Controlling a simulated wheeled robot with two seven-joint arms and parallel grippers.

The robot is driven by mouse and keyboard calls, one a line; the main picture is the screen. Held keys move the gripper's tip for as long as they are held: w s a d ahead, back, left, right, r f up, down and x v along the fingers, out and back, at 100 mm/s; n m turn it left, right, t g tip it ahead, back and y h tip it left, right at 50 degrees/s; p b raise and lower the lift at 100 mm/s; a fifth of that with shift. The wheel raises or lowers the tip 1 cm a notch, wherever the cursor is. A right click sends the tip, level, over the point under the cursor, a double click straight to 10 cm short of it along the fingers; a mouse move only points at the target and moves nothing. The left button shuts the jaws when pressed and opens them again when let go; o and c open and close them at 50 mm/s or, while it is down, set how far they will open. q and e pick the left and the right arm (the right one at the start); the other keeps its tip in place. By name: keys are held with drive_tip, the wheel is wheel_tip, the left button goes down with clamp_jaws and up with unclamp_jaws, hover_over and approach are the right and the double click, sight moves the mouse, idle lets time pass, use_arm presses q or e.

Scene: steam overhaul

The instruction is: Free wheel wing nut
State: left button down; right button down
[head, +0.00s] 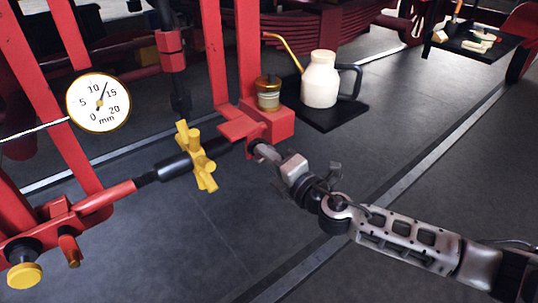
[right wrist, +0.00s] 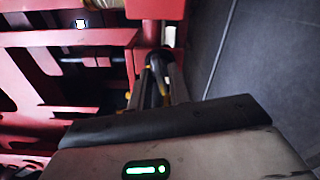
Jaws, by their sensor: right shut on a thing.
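My right gripper (head: 258,149) reaches in from the right, its tips at the near lower side of a red block (head: 268,122). It is shut on a small dark part there, mostly hidden by the fingers. In the right wrist view the fingers (right wrist: 157,80) close around a dark piece with small yellowish bits beside it; I cannot tell its shape or whether it is the wing nut. A yellow cross-shaped handle (head: 196,157) sits on a dark rod left of the block, apart from my gripper. My left gripper is not in view.
A brass-topped cup (head: 268,93) stands on the red block. A cream oil can (head: 320,79) with a long spout stands behind on a black mat (head: 333,119). A round dial gauge (head: 98,102) is at the left. Red frame bars (head: 212,50) rise nearby. Floor at the lower middle is clear.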

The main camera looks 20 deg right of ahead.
drive_tip(key=shift+n, duration=0.6)
drive_tip(key=c, duration=1.6)
unclamp_jaws()
drive_tip(key=shift+o, duration=0.2)
drive_tip(key=shift+s, duration=0.1)
